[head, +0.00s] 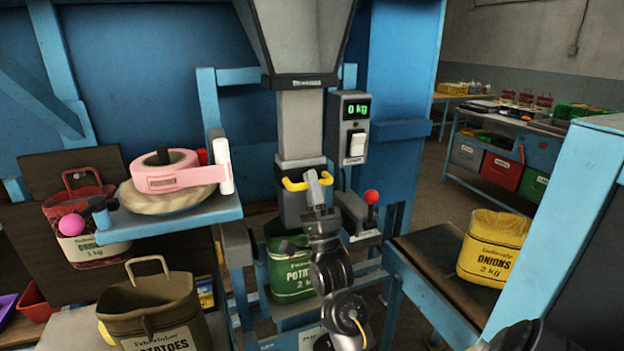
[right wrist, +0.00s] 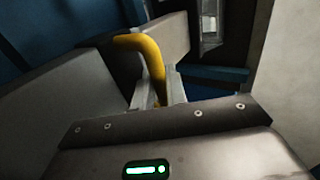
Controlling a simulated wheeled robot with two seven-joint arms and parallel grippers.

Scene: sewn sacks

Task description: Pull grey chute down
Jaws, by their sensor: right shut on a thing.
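The grey chute (head: 301,125) hangs upright below a grey hopper (head: 300,40) in the middle of the head view. A yellow handle (head: 292,185) sticks out at its lower end, and its curved bar also shows in the right wrist view (right wrist: 149,55). My right gripper (head: 317,184) is shut on the yellow handle, with a finger on either side of the bar in the right wrist view (right wrist: 157,92). The gripper hides part of the handle. A green potato sack (head: 287,270) stands open under the chute, partly hidden by my right arm. My left gripper is not in view.
A scale box (head: 353,110) reading 0 kg and a red-knobbed lever (head: 371,198) are right of the chute. A blue shelf (head: 180,222) with pink tape (head: 170,182) is at left. A yellow onion sack (head: 492,248) stands at right.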

